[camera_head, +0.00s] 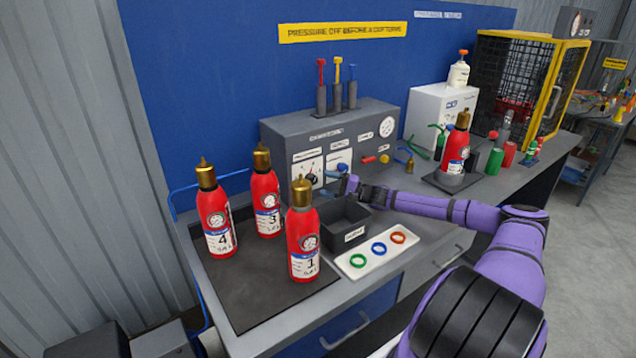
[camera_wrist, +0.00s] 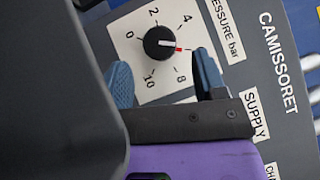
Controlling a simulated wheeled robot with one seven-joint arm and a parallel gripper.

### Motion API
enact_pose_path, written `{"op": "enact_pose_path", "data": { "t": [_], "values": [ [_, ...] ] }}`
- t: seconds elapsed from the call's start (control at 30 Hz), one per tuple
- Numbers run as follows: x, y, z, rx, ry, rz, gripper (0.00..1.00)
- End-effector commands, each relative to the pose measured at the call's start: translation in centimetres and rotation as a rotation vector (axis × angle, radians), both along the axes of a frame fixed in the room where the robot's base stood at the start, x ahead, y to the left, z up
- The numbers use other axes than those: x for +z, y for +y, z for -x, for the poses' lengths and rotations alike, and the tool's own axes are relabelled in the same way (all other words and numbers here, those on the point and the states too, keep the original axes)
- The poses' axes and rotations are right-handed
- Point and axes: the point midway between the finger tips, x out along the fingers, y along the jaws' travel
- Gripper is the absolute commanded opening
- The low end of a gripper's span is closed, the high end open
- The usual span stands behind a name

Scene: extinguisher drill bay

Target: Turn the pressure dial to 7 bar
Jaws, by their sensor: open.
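The pressure dial (camera_wrist: 158,42) is a round black knob on a white scale plate on the grey console. In the wrist view its red mark points right, between the 4 and the 8. The scale there is partly covered by a finger. In the head view the dial (camera_head: 311,180) is small, below a label on the console front (camera_head: 330,140). My gripper (camera_wrist: 162,62) is open, its two blue-grey fingers on either side of the dial's lower part, with nothing held. I cannot tell whether they touch it. My gripper (camera_head: 338,178) also shows close to the console in the head view.
A dark open bin (camera_head: 345,222) and a white tray (camera_head: 372,255) with green, blue and red rings stand below my gripper. Red extinguishers (camera_head: 303,240) stand at the left on a dark mat. Several levers (camera_head: 337,85) rise from the console's top.

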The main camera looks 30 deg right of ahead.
Motion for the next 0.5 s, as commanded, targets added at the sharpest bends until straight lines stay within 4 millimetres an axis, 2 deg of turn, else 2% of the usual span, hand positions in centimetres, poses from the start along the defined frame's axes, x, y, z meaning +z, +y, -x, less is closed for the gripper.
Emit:
{"op": "enact_pose_path", "data": {
  "t": [0.2,0.5],
  "values": [
    [-0.7,-2.9,2.7,-0.003,0.001,0.001,0.65],
    [-1.2,-4.5,4.3,-0.001,0.001,0.001,0.65]
  ]
}}
